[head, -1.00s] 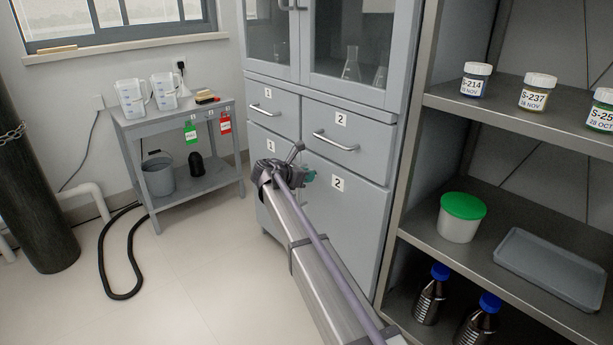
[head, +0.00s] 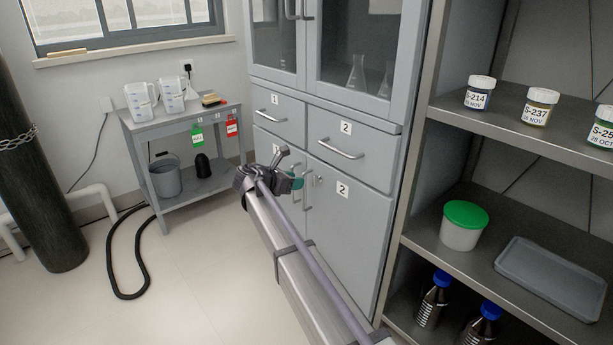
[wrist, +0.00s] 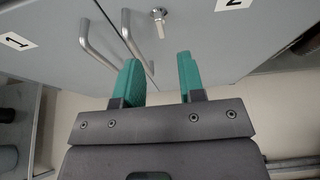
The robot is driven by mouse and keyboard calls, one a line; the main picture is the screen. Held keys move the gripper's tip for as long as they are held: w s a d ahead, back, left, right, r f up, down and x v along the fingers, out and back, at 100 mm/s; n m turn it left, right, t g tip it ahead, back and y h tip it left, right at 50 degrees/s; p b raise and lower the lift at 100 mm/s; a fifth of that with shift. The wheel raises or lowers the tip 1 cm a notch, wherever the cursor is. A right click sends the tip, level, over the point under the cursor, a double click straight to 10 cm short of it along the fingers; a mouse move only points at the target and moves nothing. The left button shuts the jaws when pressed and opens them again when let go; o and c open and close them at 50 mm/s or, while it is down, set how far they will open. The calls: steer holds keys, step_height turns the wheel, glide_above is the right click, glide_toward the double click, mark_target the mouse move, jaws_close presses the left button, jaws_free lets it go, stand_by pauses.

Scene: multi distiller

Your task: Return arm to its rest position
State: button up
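My arm (head: 290,262) reaches out toward the grey cabinet (head: 352,232) in the head view. My gripper (wrist: 158,82) shows in the wrist view with its two green fingers apart and nothing between them. Beyond the fingers are the lower cabinet doors, with two vertical bar handles (wrist: 100,45) and a key in a lock (wrist: 159,20). The fingers overlap one handle in the picture; I cannot tell whether they touch it. In the head view the gripper (head: 292,180) is small and partly hidden by my wrist. Both lower doors look shut.
An open shelf (head: 510,130) on the right holds labelled jars, a green-lidded tub (head: 464,225), a grey tray (head: 548,277) and blue-capped bottles. A small grey table (head: 185,125) with jugs stands at the left.

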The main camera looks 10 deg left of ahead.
steer(key=v, duration=0.2)
steer(key=shift+s+a+r, duration=0.1)
steer(key=shift+s+a, duration=0.05)
steer(key=shift+s, duration=0.05)
